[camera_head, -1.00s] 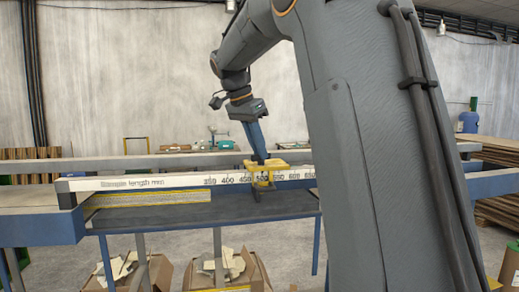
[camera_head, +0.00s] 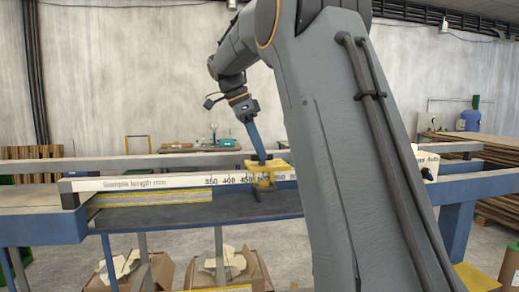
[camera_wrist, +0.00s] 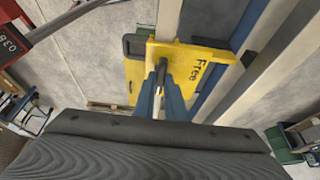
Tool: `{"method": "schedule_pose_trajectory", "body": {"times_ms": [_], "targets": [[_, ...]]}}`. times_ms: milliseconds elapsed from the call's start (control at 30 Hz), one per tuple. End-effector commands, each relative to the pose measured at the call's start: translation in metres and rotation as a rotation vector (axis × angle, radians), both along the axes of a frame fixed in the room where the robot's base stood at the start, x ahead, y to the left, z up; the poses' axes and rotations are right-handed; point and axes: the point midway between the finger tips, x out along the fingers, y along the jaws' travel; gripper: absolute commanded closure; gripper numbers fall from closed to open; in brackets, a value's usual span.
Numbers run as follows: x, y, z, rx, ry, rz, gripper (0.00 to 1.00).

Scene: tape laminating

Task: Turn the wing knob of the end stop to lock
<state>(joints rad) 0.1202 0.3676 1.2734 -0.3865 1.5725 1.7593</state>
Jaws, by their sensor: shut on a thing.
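The yellow end stop (camera_head: 280,164) sits on the white scale rail (camera_head: 150,184) of the blue-framed bench, at about the 450–500 marks. In the wrist view its yellow plate (camera_wrist: 197,62) carries the word "Free". My gripper (camera_head: 263,159) comes down onto the stop from above. In the wrist view the two blue fingers of my gripper (camera_wrist: 161,78) are closed together on the dark wing knob (camera_wrist: 161,66), of which only a narrow upright part shows between the tips. The knob's exact angle is hard to read.
Cardboard boxes (camera_head: 232,270) with scraps stand below the bench. A table with small items (camera_head: 200,146) stands behind, and wood stacks lie at both sides. My arm hides the rail's right part.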

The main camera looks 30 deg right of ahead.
Motion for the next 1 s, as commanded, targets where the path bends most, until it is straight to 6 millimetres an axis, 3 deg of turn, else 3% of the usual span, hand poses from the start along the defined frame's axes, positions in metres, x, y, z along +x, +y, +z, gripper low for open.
{"method": "schedule_pose_trajectory", "body": {"times_ms": [267,300,400,767,1000], "targets": [[0.0,0.0,0.0,0.0,-0.002,-0.001,1.0],[0.0,0.0,0.0,0.0,-0.002,-0.001,0.84],[0.0,0.0,0.0,0.0,-0.001,-0.001,0.7],[0.001,0.002,0.005,-0.001,-0.002,0.001,0.7],[0.006,0.015,0.036,0.0,-0.003,0.0,0.7]]}}
